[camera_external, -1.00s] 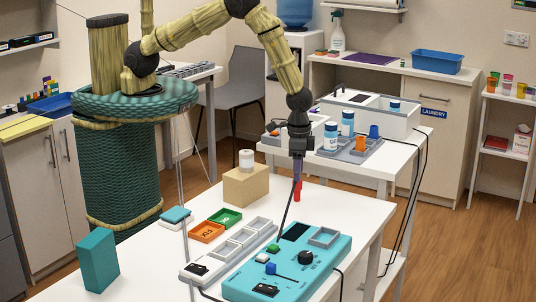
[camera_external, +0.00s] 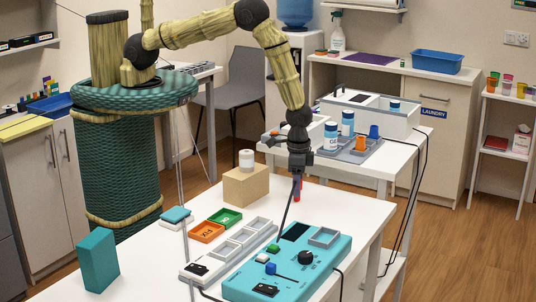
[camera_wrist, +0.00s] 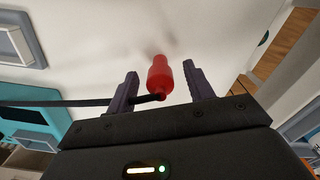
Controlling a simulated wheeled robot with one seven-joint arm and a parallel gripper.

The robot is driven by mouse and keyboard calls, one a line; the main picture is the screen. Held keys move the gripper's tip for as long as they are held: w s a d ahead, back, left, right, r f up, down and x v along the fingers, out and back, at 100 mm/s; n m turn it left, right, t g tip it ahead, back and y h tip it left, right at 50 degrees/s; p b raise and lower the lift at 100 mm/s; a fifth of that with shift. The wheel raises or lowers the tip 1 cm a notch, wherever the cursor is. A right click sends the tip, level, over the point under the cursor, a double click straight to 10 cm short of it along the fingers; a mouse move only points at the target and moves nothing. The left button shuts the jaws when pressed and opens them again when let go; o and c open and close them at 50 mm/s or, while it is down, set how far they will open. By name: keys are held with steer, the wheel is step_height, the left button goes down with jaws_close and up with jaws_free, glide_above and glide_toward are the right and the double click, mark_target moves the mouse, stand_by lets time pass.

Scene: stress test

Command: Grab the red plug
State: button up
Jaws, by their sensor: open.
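The red plug (camera_external: 298,190) is on the white table, beyond the teal control panel (camera_external: 318,254). A dark cord (camera_external: 287,217) runs from the plug toward the panel. My gripper (camera_external: 298,177) points down at the plug and covers part of it in the external view. In the wrist view, my gripper (camera_wrist: 160,70) is open, with one dark finger on each side of the red plug (camera_wrist: 160,76). Gaps show between the plug and both fingers. The cord passes by the left finger to the plug's near end.
A cardboard-coloured box (camera_external: 245,187) with a white roll (camera_external: 246,159) on top stands left of my gripper. Orange (camera_external: 206,232) and green (camera_external: 226,218) trays and a grey compartment tray (camera_external: 228,251) lie nearer. The table right of the plug is clear.

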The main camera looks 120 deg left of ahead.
steer(key=c, duration=1.1)
steer(key=shift+o, duration=0.2)
steer(key=shift+r, duration=0.1)
step_height(320, 180, up, 10)
steer(key=b, duration=0.3)
